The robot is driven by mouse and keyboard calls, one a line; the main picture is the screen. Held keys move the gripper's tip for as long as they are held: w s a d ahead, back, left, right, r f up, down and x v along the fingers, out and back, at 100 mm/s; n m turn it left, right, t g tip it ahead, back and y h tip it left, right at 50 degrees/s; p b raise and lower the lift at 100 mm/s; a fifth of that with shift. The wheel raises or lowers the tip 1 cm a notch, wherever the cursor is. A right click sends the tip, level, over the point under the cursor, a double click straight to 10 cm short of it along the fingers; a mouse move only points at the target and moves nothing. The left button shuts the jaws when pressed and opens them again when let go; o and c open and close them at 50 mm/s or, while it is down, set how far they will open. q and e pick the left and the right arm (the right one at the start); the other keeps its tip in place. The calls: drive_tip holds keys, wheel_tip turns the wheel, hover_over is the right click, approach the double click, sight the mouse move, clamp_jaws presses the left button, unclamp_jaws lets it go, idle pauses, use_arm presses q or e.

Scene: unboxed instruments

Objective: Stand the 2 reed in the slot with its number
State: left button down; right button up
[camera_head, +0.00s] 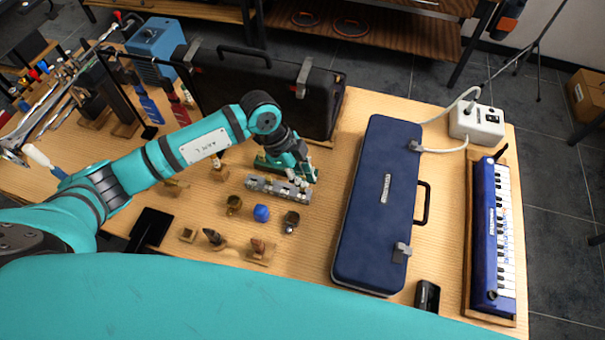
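A small grey rack (263,184) with a row of slots lies on the wooden table, in front of the black case. My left gripper (300,176) points down at the rack's right end. Small pale pieces show around its fingertips, but I cannot tell whether one is the 2 reed or whether the fingers hold anything. The numbers on the rack are too small to read. My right gripper is not in view.
Small items stand in front of the rack, including a blue ball-like piece (261,213) and a brass piece (234,204). A long blue case (376,210) lies to the right, with a keyboard (490,235) beyond. A black case (325,100) stands behind my gripper.

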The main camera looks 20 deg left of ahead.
sight(303, 190)
use_arm(q)
drive_tip(key=shift+p, duration=0.3)
drive_tip(key=shift+f, duration=0.7)
idle(1.2)
drive_tip(key=shift+p, duration=0.3)
idle(0.3)
drive_tip(key=shift+f+b, duration=0.6)
drive_tip(key=shift+f, duration=0.7)
idle(0.7)
idle(0.5)
drive_tip(key=c, duration=1.4)
unclamp_jaws()
drive_tip(key=v, duration=1.2)
drive_tip(key=shift+s, duration=0.15)
